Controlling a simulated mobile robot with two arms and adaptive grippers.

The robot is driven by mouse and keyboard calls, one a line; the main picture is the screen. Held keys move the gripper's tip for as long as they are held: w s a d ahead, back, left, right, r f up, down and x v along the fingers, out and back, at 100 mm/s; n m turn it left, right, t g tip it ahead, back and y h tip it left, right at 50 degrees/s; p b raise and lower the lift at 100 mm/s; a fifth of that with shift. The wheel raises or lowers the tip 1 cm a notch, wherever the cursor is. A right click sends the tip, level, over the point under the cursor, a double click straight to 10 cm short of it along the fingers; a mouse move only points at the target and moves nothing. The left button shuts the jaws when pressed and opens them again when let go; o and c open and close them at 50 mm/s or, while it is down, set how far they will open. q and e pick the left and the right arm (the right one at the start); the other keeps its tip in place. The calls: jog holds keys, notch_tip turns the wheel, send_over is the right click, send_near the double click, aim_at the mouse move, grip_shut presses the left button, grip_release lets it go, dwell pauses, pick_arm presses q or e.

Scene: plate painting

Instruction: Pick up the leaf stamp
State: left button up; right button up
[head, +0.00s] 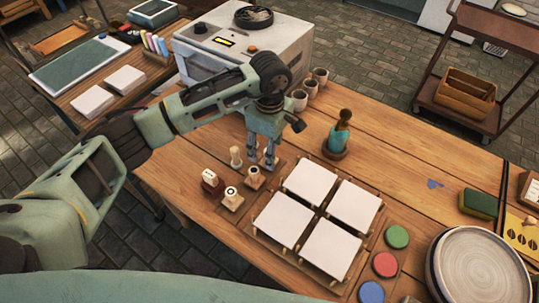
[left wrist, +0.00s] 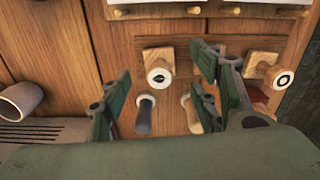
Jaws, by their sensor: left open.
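Several wooden stamps stand on the table at the left of the white tiles. One with a round pale face and a small dark leaf-like mark, seemingly the leaf stamp (head: 254,177), is nearest my left gripper (head: 262,163). In the left wrist view this stamp (left wrist: 158,70) lies beyond and between the fingertips. My left gripper (left wrist: 168,95) is open, pointing down, with nothing clearly held. A ring-marked stamp (head: 232,199) and a stamp with a dark red block (head: 211,181) stand to the left. My right gripper is out of view.
Two upright handles, one pale wood (left wrist: 190,113) and one dark (left wrist: 145,115), stand close to the fingers. White tiles (head: 284,219) lie right of the stamps. An oven (head: 245,50) and cups (head: 310,87) stand behind.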

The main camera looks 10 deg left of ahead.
pick_arm(q)
notch_tip(320, 180, down, 3)
jog(key=shift+s+r+p, duration=0.1)
jog(key=shift+r+p, duration=0.05)
jog(key=shift+p, duration=0.3)
jog(key=shift+a+f, duration=0.1)
jog(key=shift+f, duration=0.85)
jog(key=shift+c, duration=0.2)
jog(key=c, duration=0.7)
jog(key=shift+c, duration=1.1)
jog(key=shift+w, duration=0.2)
jog(key=shift+c, duration=1.1)
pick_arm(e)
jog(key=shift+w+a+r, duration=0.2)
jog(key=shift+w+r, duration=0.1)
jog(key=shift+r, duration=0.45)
